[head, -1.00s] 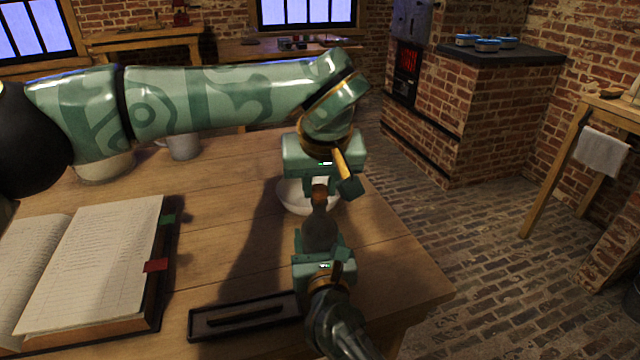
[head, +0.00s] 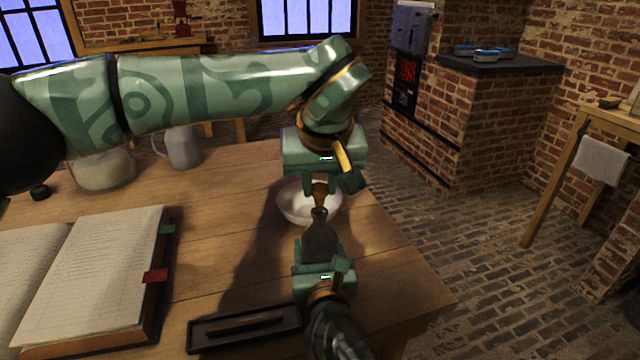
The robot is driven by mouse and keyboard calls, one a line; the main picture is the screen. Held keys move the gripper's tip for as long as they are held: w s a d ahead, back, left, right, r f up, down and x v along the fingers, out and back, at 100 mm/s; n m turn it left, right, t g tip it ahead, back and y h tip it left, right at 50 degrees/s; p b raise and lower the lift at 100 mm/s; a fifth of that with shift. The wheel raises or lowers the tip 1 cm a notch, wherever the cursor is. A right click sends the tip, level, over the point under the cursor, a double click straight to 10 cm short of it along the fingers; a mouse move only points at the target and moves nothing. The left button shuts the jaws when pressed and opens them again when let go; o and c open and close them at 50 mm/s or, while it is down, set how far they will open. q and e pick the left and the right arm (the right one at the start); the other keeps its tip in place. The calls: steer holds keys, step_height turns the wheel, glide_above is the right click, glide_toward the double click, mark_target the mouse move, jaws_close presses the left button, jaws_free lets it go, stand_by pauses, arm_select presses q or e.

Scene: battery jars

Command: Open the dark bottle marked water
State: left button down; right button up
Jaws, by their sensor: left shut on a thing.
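The dark bottle (head: 319,242) stands upright in the head view near the table's right edge. Any marking on it is not readable. My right gripper (head: 320,262), coming from the front, has its fingers on both sides of the bottle's body and is shut on it. My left gripper (head: 320,188) is above the bottle, pointing down, shut on the brown stopper (head: 320,197). The stopper is in line with the bottle's neck, its lower end at the mouth. I cannot tell whether it is fully clear of the neck.
A white bowl (head: 294,206) stands just behind the bottle. A dark tray (head: 225,333) lies at the front, left of my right gripper. An open book (head: 90,275) lies at the left. A grey mug (head: 184,148) and a jar (head: 104,172) stand further back.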

mark_target(318, 182)
arm_select(q)
step_height(318, 182, up, 4)
steer(key=shift+f, duration=0.2)
arm_select(e)
steer(key=o, duration=1.5)
steer(key=shift+c, duration=0.2)
